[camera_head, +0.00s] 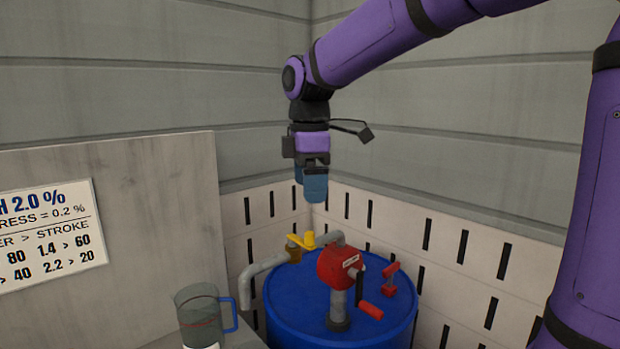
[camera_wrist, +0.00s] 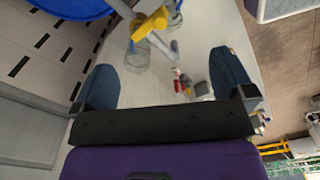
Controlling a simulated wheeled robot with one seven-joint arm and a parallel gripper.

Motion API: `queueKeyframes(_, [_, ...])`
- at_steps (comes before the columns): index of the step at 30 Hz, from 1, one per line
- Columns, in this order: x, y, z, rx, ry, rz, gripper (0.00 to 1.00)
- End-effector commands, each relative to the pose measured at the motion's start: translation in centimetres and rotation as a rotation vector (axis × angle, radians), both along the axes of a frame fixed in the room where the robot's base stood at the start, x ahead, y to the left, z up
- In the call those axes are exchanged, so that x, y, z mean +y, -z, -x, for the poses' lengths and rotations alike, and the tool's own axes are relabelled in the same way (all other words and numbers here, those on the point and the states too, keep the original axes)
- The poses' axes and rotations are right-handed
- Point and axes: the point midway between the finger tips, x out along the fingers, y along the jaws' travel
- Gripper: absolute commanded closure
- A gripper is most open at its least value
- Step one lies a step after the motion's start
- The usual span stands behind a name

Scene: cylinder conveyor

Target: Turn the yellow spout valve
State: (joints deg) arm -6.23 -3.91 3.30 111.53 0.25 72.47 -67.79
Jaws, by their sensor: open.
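The yellow spout valve (camera_head: 304,240) sits on the grey curved spout pipe (camera_head: 262,270), at the back left of the blue drum's top. It also shows in the wrist view (camera_wrist: 150,25), ahead of my fingers near the top. My gripper (camera_head: 312,188) hangs above the valve with its blue fingers pointing down, clear of it. In the wrist view my gripper (camera_wrist: 167,72) has its fingers wide apart and nothing between them touches them. The red pump body (camera_head: 338,267) stands on the drum (camera_head: 285,308), to the right of the valve.
A red-handled crank (camera_head: 370,309) and a small red fitting (camera_head: 390,280) stick up on the right. A slotted wall (camera_head: 450,262) is close behind. A sign (camera_head: 50,235) hangs left.

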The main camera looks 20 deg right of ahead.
Motion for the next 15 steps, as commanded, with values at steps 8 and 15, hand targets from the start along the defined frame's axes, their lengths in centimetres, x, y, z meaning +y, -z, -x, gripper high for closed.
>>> queueKeyframes(8, [0.0, 2.7, 0.1, 0.001, 0.002, 0.001, 0.0])
queueKeyframes(15, [0.0, 5.2, 0.1, 0.001, 0.003, 0.001, 0.0])
